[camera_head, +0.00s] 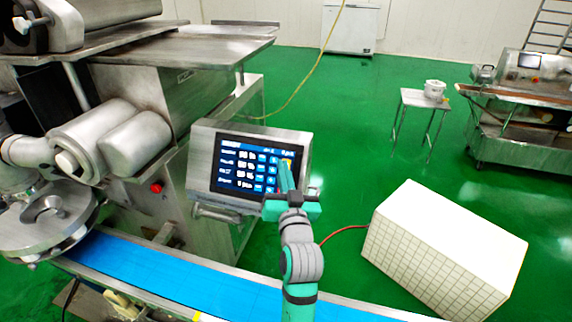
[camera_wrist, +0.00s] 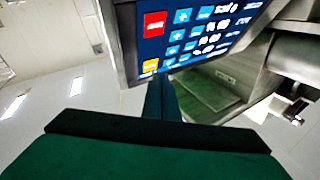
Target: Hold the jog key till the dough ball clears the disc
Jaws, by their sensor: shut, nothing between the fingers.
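The control panel's touch screen (camera_head: 245,168) faces me on the encrusting machine, with rows of blue keys. Its upper right corner has a yellow-orange key (camera_head: 288,160). In the wrist view this key (camera_wrist: 150,66) sits beside a red key (camera_wrist: 154,24). My gripper (camera_head: 285,166) is shut and empty, fingertips in front of the screen near the orange key; I cannot tell whether they touch it. The fingers also show in the wrist view (camera_wrist: 160,90). A round metal disc (camera_head: 30,230) is at the far left over the belt. I cannot make out a dough ball.
A blue conveyor belt (camera_head: 180,280) runs below the panel. A red button (camera_head: 156,187) is on the machine body. A white tiled block (camera_head: 440,250) stands right of my arm. A small table (camera_head: 425,100) with a white pot (camera_head: 434,89) stands behind. Green floor is open between.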

